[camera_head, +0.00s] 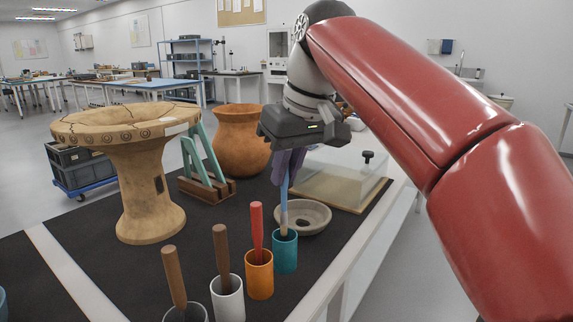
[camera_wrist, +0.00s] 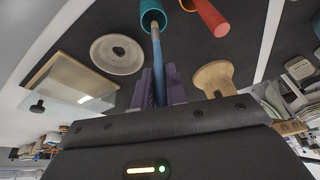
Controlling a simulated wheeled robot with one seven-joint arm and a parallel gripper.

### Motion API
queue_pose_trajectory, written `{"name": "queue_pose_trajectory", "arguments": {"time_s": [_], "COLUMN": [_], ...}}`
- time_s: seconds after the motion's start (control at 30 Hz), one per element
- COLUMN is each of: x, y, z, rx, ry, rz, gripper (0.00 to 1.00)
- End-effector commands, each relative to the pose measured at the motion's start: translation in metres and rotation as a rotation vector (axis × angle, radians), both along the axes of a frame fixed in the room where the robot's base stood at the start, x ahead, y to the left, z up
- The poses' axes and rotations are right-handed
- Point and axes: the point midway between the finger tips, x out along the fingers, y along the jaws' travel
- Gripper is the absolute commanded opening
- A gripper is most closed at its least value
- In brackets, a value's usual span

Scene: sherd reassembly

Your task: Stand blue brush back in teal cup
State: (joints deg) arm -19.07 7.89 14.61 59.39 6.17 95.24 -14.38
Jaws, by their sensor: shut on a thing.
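The blue brush (camera_head: 284,190) is upright, its lower end at the mouth of the teal cup (camera_head: 285,254). My gripper (camera_head: 287,163) is above the cup, its purple fingers shut on the blue handle. In the wrist view the blue brush (camera_wrist: 158,68) runs from between the fingers (camera_wrist: 154,88) to the teal cup (camera_wrist: 152,14), its pale tip overlapping the cup's opening. How deep the tip sits inside is hidden by the cup wall.
An orange cup (camera_head: 259,276) with a red-handled tool stands left of the teal cup, then a white cup (camera_head: 228,300) with a brown-handled one. A grey stone bowl (camera_head: 303,217) is close behind. A clear box (camera_head: 335,178) and large pottery stand (camera_head: 147,170) are farther off.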

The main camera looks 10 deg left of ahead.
Motion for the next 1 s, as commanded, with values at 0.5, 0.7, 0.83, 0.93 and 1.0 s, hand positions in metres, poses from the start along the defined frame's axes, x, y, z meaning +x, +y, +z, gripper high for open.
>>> {"name": "queue_pose_trajectory", "arguments": {"time_s": [0.5,0.7,0.83,0.93,1.0], "x": [0.000,0.000,0.000,0.000,0.000], "y": [0.000,0.000,0.000,0.000,0.000], "z": [-0.044,-0.052,-0.054,-0.054,-0.054], "rx": [-0.001,-0.001,-0.001,-0.001,-0.001], "ry": [0.001,0.001,0.001,0.001,0.001], "rz": [0.000,0.000,0.000,0.000,0.000], "gripper": [0.00,0.00,0.00,0.00,0.00]}}
